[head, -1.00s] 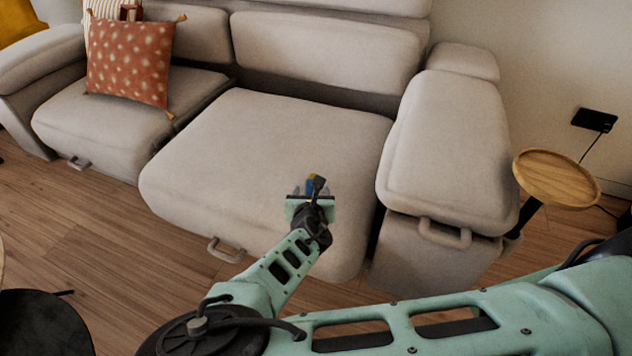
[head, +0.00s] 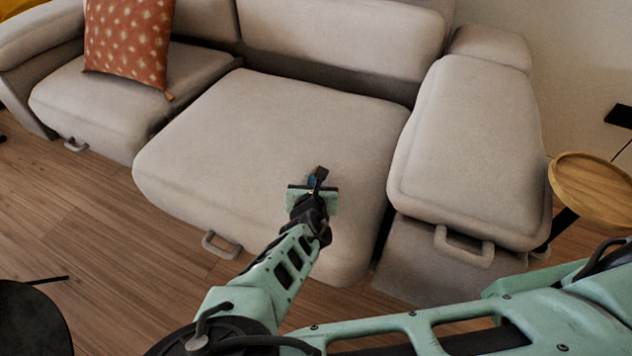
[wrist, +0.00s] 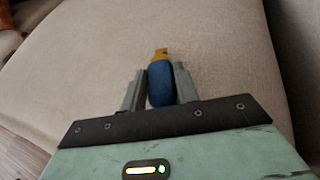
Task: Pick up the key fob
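The key fob (wrist: 160,84) is a small blue, rounded piece with a yellow-brown end pointing away from me. My gripper (wrist: 159,80) has one grey finger on each side of it, and both fingers appear to touch its sides, so it looks shut on the fob. In the head view the fob (head: 312,181) is a small blue patch at the end of my gripper (head: 315,178), over the front right part of the middle sofa seat (head: 260,130). Whether the fob still touches the cushion is not clear.
The sofa's right armrest (head: 470,150) rises beside the seat, with a round wooden side table (head: 592,188) to its right. A rust spotted cushion (head: 128,40) leans at the left. Wooden floor (head: 100,215) lies in front.

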